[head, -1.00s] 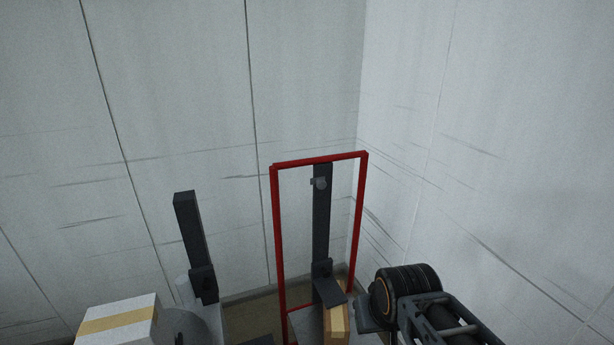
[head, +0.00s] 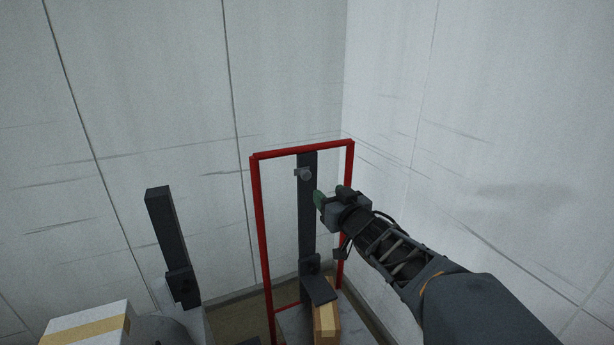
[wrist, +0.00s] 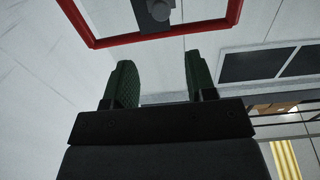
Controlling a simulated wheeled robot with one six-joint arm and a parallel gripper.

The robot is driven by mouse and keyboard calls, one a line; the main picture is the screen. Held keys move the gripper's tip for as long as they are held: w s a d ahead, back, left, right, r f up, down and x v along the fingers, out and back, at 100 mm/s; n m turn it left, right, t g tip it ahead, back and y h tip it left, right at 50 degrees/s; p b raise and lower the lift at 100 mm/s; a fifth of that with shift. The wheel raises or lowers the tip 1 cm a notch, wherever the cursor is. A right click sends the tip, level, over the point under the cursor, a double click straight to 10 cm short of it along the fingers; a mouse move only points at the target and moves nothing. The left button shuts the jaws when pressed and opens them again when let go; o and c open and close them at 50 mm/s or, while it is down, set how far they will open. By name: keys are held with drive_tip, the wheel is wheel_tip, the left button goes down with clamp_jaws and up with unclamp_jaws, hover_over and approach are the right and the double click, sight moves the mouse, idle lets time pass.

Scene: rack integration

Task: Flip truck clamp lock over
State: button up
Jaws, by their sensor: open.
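A red hand-truck frame (head: 261,220) stands upright in front of the wall, with a dark vertical post (head: 308,225) inside it. A small grey lock knob (head: 304,173) sits near the top of the post. A dark clamp plate (head: 319,289) rests low on the post, over a tan box. My gripper (head: 318,200) is beside the post, just right of and below the knob. In the wrist view, my gripper (wrist: 159,85) has its two green fingers apart with nothing between them. The knob also shows there (wrist: 159,10) at the top edge, beyond the fingertips.
A tan striped box (head: 326,321) stands at the truck's foot. Another dark post (head: 167,235) and a white box with a tan band (head: 85,325) are on the left. Walls close in behind and to the right. The space above the frame is clear.

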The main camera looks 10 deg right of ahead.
sight(308, 174)
drive_tip(key=w+a, duration=0.1)
drive_tip(key=w, duration=0.3)
drive_tip(key=w+p, duration=0.1)
drive_tip(key=w, duration=0.4)
drive_tip(key=w+a, duration=0.1)
drive_tip(key=w, duration=0.3)
drive_tip(key=shift+w+a, duration=0.15)
drive_tip(key=shift+a, duration=0.2)
drive_tip(key=shift+c, duration=0.4)
drive_tip(key=shift+r, duration=0.1)
clamp_jaws()
